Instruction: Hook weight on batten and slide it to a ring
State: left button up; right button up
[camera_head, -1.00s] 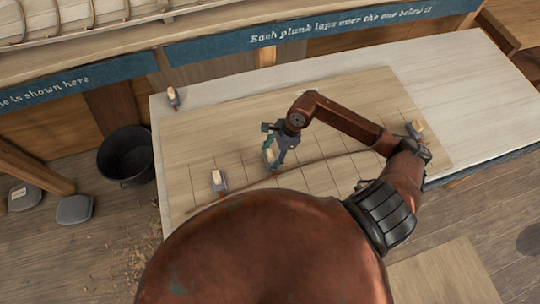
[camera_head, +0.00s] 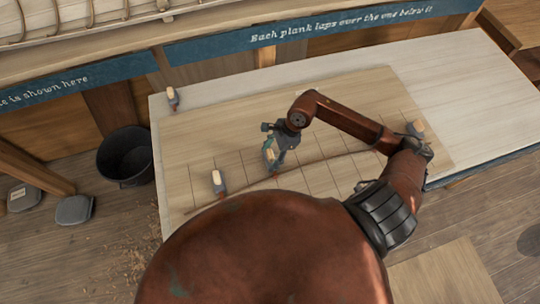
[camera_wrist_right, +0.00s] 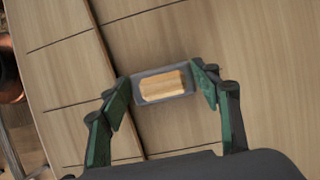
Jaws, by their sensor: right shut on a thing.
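My right gripper (camera_head: 271,150) is shut on a weight with a grey body and pale wooden top (camera_head: 269,154). In the right wrist view the held weight (camera_wrist_right: 162,86) sits between the two green fingertips (camera_wrist_right: 162,84). The batten (camera_head: 320,159) is a thin, gently curved strip across the lined board (camera_head: 200,140). In the wrist view the batten (camera_wrist_right: 106,52) runs just left of the held weight; I cannot tell whether the weight's hook is on it. One other weight (camera_head: 218,181) stands by the batten's left part. I cannot make out a ring. My left gripper is out of view.
Another weight (camera_head: 173,97) stands at the board's far left corner, and one more (camera_head: 415,128) at the right, close to my arm. A black bucket (camera_head: 126,156) and grey blocks (camera_head: 74,209) are on the floor at left. The pale tabletop (camera_head: 465,95) at right is clear.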

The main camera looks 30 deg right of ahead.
jog(key=shift+b, duration=0.3)
dwell(0.5)
jog(key=o, duration=1.7)
jog(key=shift+c, duration=0.2)
jog(key=o, duration=0.4)
jog(key=shift+f, duration=0.1)
jog(key=shift+c, duration=0.2)
jog(key=v, duration=1.2)
